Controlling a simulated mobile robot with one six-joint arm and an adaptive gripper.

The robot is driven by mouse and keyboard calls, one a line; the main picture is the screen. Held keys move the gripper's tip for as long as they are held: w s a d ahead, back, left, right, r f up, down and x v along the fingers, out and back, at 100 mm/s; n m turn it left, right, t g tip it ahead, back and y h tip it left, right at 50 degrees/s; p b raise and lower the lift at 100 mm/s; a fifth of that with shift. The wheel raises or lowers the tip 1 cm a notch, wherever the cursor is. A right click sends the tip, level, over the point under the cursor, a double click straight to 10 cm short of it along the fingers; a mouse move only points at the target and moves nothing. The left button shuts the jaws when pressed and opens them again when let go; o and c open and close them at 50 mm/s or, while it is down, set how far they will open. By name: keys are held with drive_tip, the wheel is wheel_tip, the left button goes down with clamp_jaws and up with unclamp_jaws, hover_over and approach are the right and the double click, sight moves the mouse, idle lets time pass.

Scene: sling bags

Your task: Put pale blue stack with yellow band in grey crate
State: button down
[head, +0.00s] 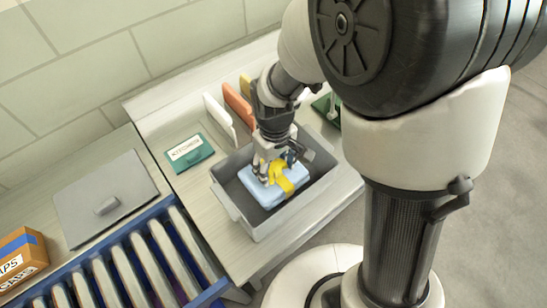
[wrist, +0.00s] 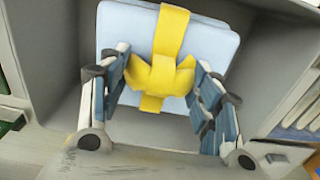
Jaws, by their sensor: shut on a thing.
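The pale blue stack with a yellow band (head: 263,189) is inside the grey crate (head: 231,209), in its middle. In the wrist view the stack (wrist: 215,45) fills the upper middle, with the yellow band and its raised knot (wrist: 160,75) facing me. My gripper (head: 270,172) reaches down into the crate from above, shut on the raised yellow part of the stack. In the wrist view my gripper's fingers (wrist: 160,95) stand on both sides of the yellow knot. The crate wall (wrist: 45,40) shows around the stack. I cannot tell whether the stack touches the crate floor.
A green pouch with a white label (head: 190,152) lies left of the crate. White, orange and yellow upright panels (head: 237,105) stand behind it. A blue rack (head: 130,255) with several pale slats and a grey lid (head: 105,198) are at left. A labelled box (head: 22,255) is far left.

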sight(274, 175)
drive_tip(key=shift+f+b, duration=0.65)
drive_tip(key=shift+f, duration=1.5)
drive_tip(key=shift+f, duration=0.2)
drive_tip(key=c, duration=0.5)
unclamp_jaws()
